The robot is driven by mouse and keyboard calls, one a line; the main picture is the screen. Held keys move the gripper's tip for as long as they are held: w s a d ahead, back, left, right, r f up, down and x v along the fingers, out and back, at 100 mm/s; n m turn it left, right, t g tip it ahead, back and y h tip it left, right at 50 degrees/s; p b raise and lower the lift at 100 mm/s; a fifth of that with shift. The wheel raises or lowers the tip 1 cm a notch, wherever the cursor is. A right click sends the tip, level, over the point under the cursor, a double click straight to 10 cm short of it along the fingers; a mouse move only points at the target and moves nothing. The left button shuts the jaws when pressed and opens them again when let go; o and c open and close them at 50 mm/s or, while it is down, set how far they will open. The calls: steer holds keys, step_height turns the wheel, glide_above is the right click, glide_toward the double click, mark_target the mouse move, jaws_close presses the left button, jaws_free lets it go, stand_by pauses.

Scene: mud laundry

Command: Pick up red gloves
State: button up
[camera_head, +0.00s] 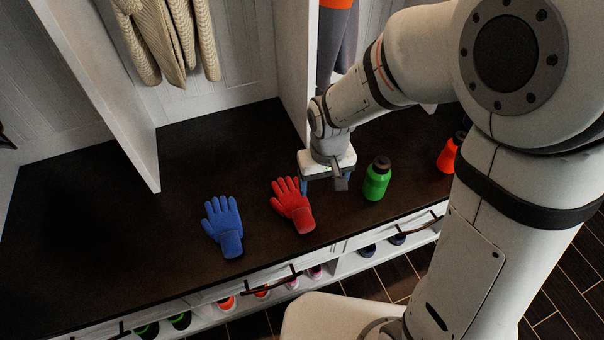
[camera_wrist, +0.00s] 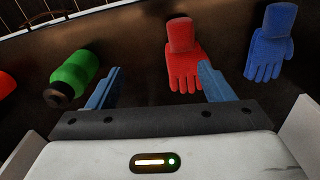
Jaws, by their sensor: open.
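The red gloves (camera_head: 292,204) show as one red glove shape lying flat on the dark bench top, fingers toward the back and cuff toward the front edge. In the wrist view the red glove (camera_wrist: 184,58) lies ahead of the jaws, with its fingertips close to the right-hand blue finger in the picture. My gripper (camera_head: 327,184) is above the bench, between the red glove and a green bottle. In the wrist view my gripper (camera_wrist: 158,88) has its two blue fingers spread wide, with nothing held between them.
A blue glove (camera_head: 223,226) lies left of the red one. The green bottle (camera_head: 377,179) stands right of my gripper, and an orange-red bottle (camera_head: 448,155) is farther right. White upright dividers (camera_head: 112,95) rise from the bench (camera_head: 90,255). Shoes sit on a shelf below.

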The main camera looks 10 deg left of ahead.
steer(key=n+b, duration=0.1)
steer(key=b, duration=0.2)
glide_toward(305, 217)
steer(key=f, duration=0.3)
steer(key=a+f, duration=0.1)
steer(key=f, duration=0.1)
steer(key=shift+w+f, duration=0.15)
steer(key=f, duration=0.1)
steer(key=f+b, duration=0.1)
steer(key=f, duration=0.1)
steer(key=f+b, duration=0.1)
steer(key=f, duration=0.1)
steer(key=shift+d+f, duration=0.1)
steer(key=shift+d, duration=0.25)
steer(key=c, duration=1.1)
